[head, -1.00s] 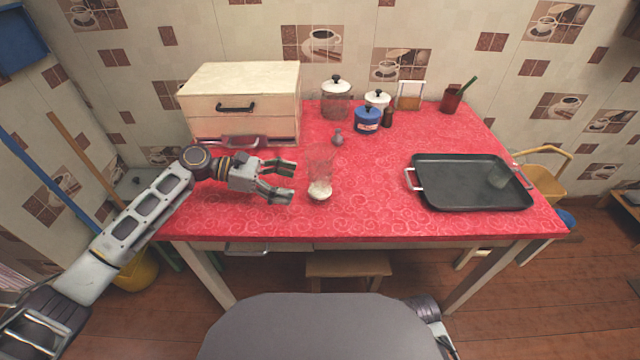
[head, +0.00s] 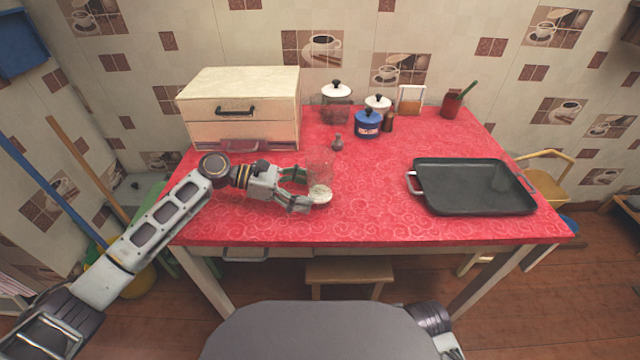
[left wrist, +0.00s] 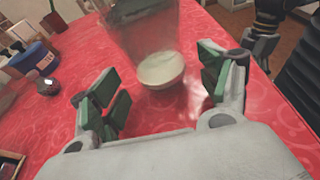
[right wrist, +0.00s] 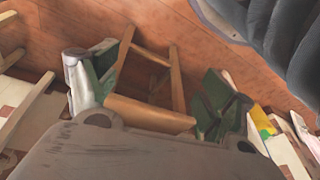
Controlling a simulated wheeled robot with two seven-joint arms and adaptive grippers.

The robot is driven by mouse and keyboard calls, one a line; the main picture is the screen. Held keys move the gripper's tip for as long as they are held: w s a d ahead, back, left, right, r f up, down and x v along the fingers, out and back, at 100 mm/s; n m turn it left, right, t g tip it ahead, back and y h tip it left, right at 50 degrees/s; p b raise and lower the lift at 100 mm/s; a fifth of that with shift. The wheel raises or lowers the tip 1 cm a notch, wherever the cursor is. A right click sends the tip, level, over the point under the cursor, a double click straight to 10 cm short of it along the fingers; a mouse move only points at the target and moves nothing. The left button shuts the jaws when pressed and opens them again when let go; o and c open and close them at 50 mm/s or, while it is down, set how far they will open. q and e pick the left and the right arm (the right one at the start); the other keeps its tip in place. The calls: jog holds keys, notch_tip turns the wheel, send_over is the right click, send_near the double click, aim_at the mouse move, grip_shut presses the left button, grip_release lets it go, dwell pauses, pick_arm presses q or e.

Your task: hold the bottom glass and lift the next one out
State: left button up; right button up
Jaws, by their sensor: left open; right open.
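The stack of clear glasses (head: 320,168) stands on the red oilcloth near the middle of the table, with a whitish base (head: 320,193). It is very see-through, and I cannot tell how many glasses are nested. In the left wrist view the glass (left wrist: 150,38) shows ahead of and between the spread fingers, with its pale round bottom (left wrist: 161,69). My left gripper (head: 308,188) is open, its fingertips low at either side of the stack; contact is not clear. My right gripper (right wrist: 155,70) is open and empty, away from the table top, and shows only in the right wrist view.
A black tray (head: 450,202) lies on the right; a faint pale patch in it is unclear. A stool (head: 350,270) is below. Cloth between stack and tray is free.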

aim_at(316, 192)
pick_arm(q)
jog(key=shift+d, duration=0.2)
jog(key=shift+d+f+p, duration=0.1)
jog(key=shift+d+p, duration=0.2)
jog(key=shift+p, duration=0.1)
jog(key=shift+d+f+p, duration=0.2)
jog(key=shift+d+p, duration=0.3)
jog(key=shift+d, duration=0.2)
jog(key=shift+d+f, duration=0.1)
jog(key=shift+d, duration=0.1)
pick_arm(e)
jog(key=f, duration=0.3)
jog(key=shift+d+f+g, duration=0.2)
jog(key=shift+d+g, duration=0.1)
jog(key=shift+d, duration=0.05)
jog(key=shift+w+h, duration=0.1)
jog(key=shift+h, duration=0.2)
jog(key=shift+r, duration=0.1)
pick_arm(q)
jog(key=c, duration=0.7)
jog(key=shift+c, duration=0.4)
